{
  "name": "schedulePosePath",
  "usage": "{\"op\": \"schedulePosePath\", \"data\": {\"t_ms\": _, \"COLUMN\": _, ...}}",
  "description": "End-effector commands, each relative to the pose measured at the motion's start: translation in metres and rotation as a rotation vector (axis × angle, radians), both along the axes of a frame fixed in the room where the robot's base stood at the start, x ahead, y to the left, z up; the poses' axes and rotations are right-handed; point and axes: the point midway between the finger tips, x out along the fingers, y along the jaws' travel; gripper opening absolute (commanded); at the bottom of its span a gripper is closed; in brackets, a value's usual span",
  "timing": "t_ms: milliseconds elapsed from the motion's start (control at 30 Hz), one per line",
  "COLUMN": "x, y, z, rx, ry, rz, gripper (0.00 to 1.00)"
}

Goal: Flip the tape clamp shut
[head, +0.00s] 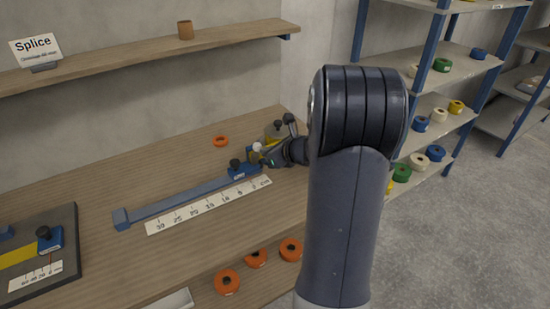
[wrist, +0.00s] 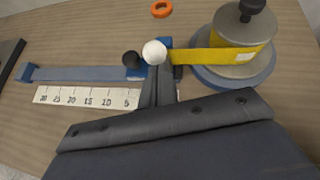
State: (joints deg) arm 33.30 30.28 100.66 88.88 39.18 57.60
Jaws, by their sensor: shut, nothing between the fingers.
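The tape clamp is a small blue block (head: 243,170) at the right end of a blue-grey rail, and it also shows in the wrist view (wrist: 135,71). A white ball knob (wrist: 154,52), probably the end of the clamp's lever, stands at its right side beside a black knob (wrist: 131,58). Yellow tape (wrist: 195,56) runs from the roll stand (wrist: 240,35) to the clamp. My gripper (wrist: 158,72) is shut and empty, its tips just below the white ball in the wrist view. Contact with the ball is unclear. The fingers partly hide the clamp's right side.
The rail (head: 180,198) and a white ruler (head: 210,205) stretch left over the wooden bench. An orange ring (head: 221,140) lies behind the clamp. A dark board (head: 40,255) with a second blue clamp is at the left. A wooden shelf (head: 140,52) hangs above the bench's back.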

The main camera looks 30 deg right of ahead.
Motion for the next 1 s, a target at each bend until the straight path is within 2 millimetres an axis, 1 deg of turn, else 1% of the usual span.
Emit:
{"op": "schedulePosePath", "data": {"t_ms": 33, "x": 0.003, "y": 0.001, "z": 0.007, "rx": -0.001, "ry": 0.024, "rz": 0.002, "gripper": 0.00}}
{"op": "schedulePosePath", "data": {"t_ms": 500, "x": 0.024, "y": 0.001, "z": 0.013, "rx": 0.000, "ry": 0.021, "rz": 0.001, "gripper": 0.00}}
{"op": "schedulePosePath", "data": {"t_ms": 733, "x": 0.030, "y": 0.001, "z": 0.015, "rx": 0.000, "ry": 0.020, "rz": 0.001, "gripper": 0.00}}
{"op": "schedulePosePath", "data": {"t_ms": 1000, "x": 0.031, "y": 0.001, "z": 0.016, "rx": 0.001, "ry": 0.017, "rz": 0.000, "gripper": 0.00}}
